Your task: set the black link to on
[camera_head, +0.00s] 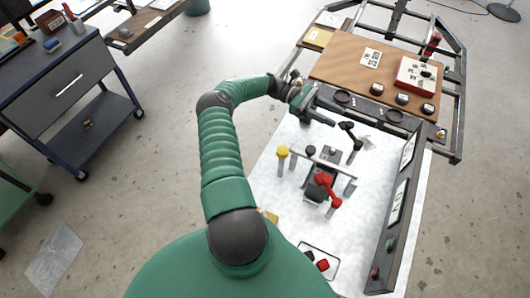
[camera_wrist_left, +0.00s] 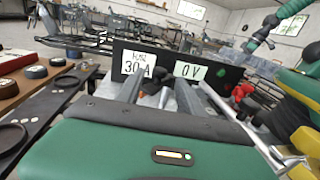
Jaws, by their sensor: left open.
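The black link (camera_head: 348,134) stands tilted at the far end of the white worktop (camera_head: 270,190) in the head view. My left gripper (camera_head: 322,119) is open and empty, just left of the black link and close to it; I cannot tell whether they touch. A red link (camera_head: 328,190) and a yellow-topped post (camera_head: 282,153) stand nearer to me.
A dark panel (camera_head: 394,205) with white displays runs along the worktop's right side; the wrist view shows its labels "30 A" (camera_wrist_left: 139,65) and "0 V" (camera_wrist_left: 188,71). A brown board (camera_head: 340,70) with dark round parts lies beyond. A blue-grey cabinet (camera_head: 65,80) stands left.

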